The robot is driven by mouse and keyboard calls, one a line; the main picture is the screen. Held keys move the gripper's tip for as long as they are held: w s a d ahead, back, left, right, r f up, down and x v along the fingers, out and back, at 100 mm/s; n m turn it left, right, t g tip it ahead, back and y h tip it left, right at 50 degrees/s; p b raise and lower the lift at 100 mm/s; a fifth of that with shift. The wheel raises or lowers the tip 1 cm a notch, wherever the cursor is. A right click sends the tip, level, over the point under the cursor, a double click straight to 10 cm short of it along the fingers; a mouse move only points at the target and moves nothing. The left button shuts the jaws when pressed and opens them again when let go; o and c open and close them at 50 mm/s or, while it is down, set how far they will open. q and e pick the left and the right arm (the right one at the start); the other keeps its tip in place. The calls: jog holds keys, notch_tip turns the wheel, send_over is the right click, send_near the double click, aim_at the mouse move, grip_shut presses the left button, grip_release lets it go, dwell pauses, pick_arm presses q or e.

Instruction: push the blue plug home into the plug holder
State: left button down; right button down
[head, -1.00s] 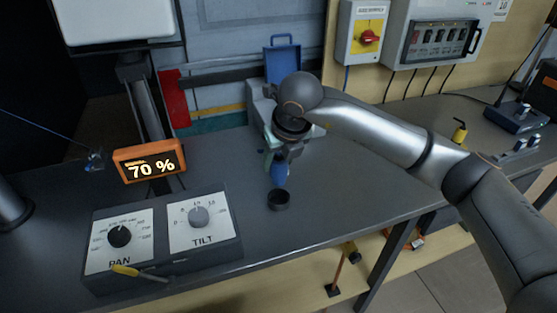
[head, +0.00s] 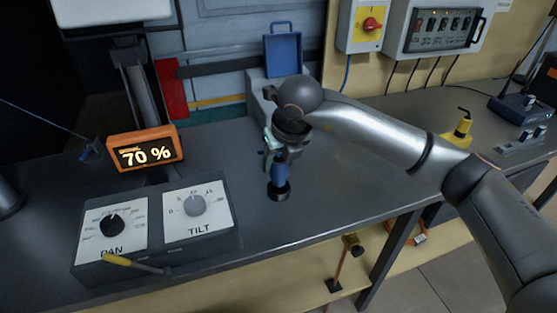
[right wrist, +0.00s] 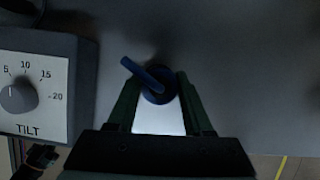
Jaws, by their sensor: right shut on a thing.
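The blue plug (head: 279,173) is upright in the head view, its lower end at the mouth of the black plug holder (head: 279,191) on the grey bench. How deep it sits is hard to tell. My right gripper (head: 279,157) is shut on the plug from above. In the right wrist view the blue plug (right wrist: 150,76) shows between the two fingers, with its bar pointing up and left. The dark round holder (right wrist: 160,97) is under it and mostly covered by it. My left gripper is not in view.
The pan and tilt box (head: 155,237) stands left of the holder, with a yellow-handled screwdriver (head: 135,264) at its front. An orange 70 % display (head: 146,149) is behind it. An open blue case (head: 284,52) is at the back. The bench right of the holder is clear.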

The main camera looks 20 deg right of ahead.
jog(key=shift+f+b, duration=1.45)
jog(key=shift+f, duration=0.15)
jog(key=shift+c, duration=1.1)
grip_release()
jog(key=shift+v, duration=1.1)
jog(key=p+v, duration=0.1)
jog(key=v, duration=0.9)
jog(key=shift+r, duration=0.2)
jog(key=shift+s, duration=0.1)
